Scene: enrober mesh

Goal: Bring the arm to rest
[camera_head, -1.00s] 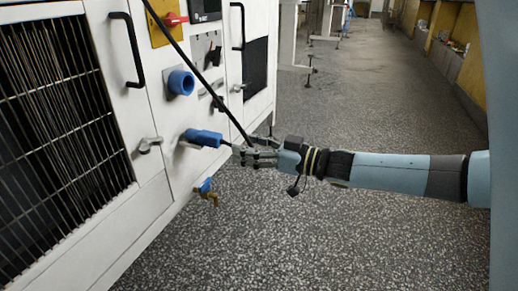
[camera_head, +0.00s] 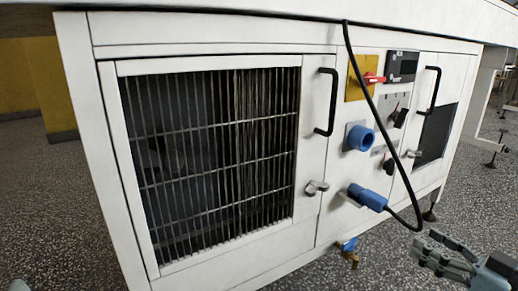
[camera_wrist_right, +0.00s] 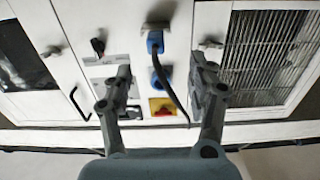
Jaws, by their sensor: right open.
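My right gripper (camera_head: 447,255) is at the lower right of the head view, in front of the white machine cabinet (camera_head: 215,57) and apart from it. Its fingers are spread and hold nothing. In the right wrist view the gripper (camera_wrist_right: 163,85) is also open, with the cabinet front beyond its fingers. A blue plug (camera_head: 368,197) sits in the lower socket of the cabinet, with a black cable (camera_head: 383,130) looping from it up to the top edge. My left gripper is not clearly seen.
The cabinet front carries a barred grille door (camera_head: 210,160), black handles (camera_head: 328,102), a blue socket (camera_head: 360,138), a red switch (camera_head: 374,78) and a latch (camera_head: 316,187). A brass tap (camera_head: 349,254) hangs below. Open speckled floor (camera_head: 490,200) lies to the right.

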